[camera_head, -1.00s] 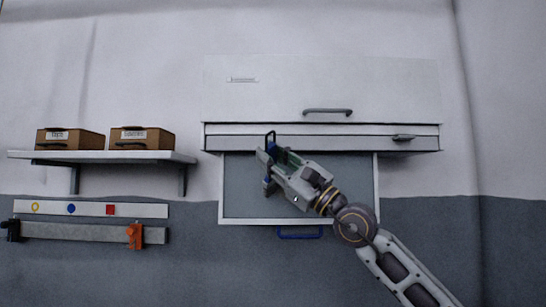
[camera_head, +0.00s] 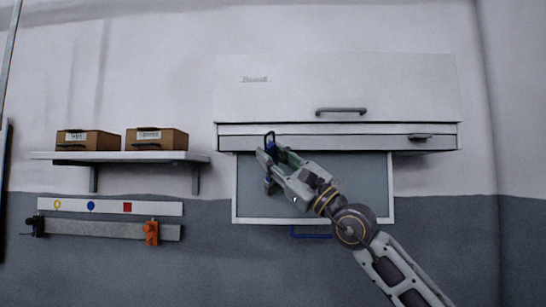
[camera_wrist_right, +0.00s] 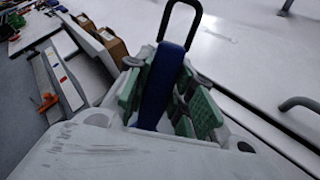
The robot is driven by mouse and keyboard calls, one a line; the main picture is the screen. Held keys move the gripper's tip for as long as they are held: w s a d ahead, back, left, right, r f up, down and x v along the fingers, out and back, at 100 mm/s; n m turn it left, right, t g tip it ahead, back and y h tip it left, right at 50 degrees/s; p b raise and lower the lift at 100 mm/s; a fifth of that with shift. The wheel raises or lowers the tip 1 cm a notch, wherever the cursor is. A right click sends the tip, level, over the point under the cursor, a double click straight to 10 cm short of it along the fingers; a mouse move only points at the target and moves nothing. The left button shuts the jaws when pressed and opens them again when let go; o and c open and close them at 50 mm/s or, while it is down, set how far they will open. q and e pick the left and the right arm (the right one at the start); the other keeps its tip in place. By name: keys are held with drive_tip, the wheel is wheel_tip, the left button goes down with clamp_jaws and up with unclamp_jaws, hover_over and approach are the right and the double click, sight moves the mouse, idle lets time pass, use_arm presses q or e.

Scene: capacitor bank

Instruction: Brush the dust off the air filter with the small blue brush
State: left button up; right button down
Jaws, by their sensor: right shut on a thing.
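The small blue brush (camera_wrist_right: 160,85) shows in the right wrist view as a blue body with a black loop at its top. My right gripper (camera_head: 268,168) is shut on it, with green pads on both sides. In the head view it is in front of the upper left part of a grey panel in a white frame (camera_head: 360,190), which looks like the air filter. Bristles and any dust are not clear, and I cannot tell whether the brush touches the panel. My left gripper is not in view.
A white cabinet (camera_head: 290,90) with a grey handle sits above the panel. A blue handle (camera_head: 311,234) is at the panel's lower edge. A shelf (camera_head: 120,156) with two brown boxes is at the left. Below it are a marked strip (camera_head: 165,208) and a rail with an orange clamp (camera_head: 151,232).

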drive_tip(key=shift+w+f, duration=0.1)
drive_tip(key=shift+f, duration=0.05)
drive_tip(key=shift+f+b, duration=0.75)
drive_tip(key=shift+f, duration=0.1)
drive_tip(key=shift+w+d+r+b, duration=0.1)
drive_tip(key=shift+d+b, duration=1.2)
drive_tip(key=shift+b, duration=0.1)
drive_tip(key=shift+d+r, duration=0.1)
drive_tip(key=shift+d, duration=0.2)
